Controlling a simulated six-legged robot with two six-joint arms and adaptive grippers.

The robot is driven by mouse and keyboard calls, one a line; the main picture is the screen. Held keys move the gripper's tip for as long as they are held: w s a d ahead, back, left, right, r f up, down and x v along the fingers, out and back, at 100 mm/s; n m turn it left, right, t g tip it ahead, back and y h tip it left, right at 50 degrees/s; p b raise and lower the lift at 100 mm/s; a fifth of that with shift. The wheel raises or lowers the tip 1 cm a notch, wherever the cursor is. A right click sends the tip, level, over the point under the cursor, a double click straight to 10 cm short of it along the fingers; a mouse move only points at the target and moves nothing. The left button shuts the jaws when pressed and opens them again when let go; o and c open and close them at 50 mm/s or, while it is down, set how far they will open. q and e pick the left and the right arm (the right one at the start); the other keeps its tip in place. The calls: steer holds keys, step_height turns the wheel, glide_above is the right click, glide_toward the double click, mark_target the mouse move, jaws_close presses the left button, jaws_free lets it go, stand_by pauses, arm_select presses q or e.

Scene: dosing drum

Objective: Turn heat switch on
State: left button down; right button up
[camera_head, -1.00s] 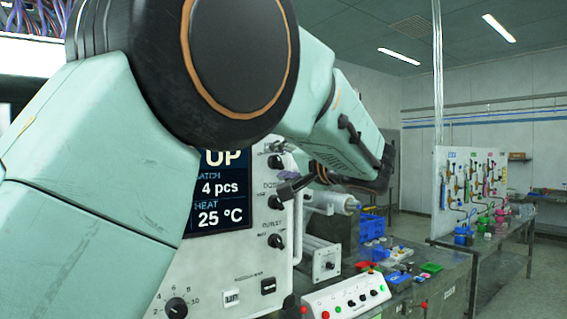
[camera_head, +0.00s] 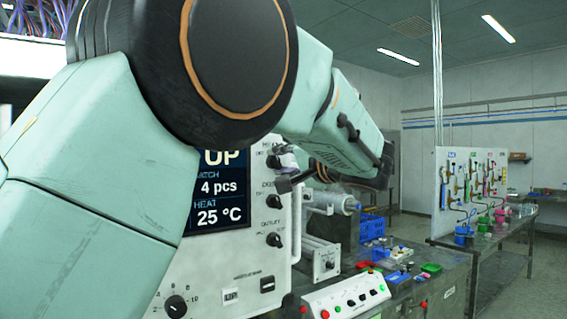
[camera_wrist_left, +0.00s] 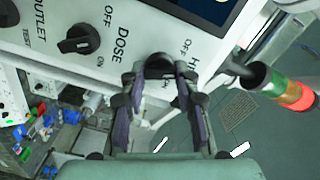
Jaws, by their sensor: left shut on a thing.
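The heat switch (camera_wrist_left: 160,63) is a dark rotary knob on the white machine panel, with OFF and a partly hidden heat label beside it in the left wrist view. My left gripper (camera_wrist_left: 159,76) is shut on this knob, one finger on each side; the fingers hide much of it and its exact angle is unclear. In the head view the heat switch (camera_head: 273,161) is the top knob right of the display, with my left gripper (camera_head: 288,160) at it, mostly hidden behind my arm. The display (camera_head: 220,190) reads HEAT 25 °C. My right gripper is not in view.
The dose switch (camera_wrist_left: 78,40) is close beside the gripper; the outlet switch (camera_head: 275,240) is below it in the head view. A red, orange and green signal light (camera_wrist_left: 285,88) shows at the right. A button box (camera_head: 345,300) stands in front of the machine.

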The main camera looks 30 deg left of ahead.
arm_select(q)
steer(key=m, duration=0.2)
steer(key=shift+m, duration=1.1)
steer(key=m+p, duration=0.1)
steer(key=m, duration=0.5)
steer(key=shift+m, duration=0.3)
steer(key=c, duration=1.4)
jaws_free()
steer(key=shift+c, duration=0.2)
steer(key=o, duration=0.5)
steer(key=shift+a+f, duration=0.15)
steer(key=shift+a, duration=0.1)
steer(key=shift+c, duration=0.2)
steer(key=shift+d, duration=0.2)
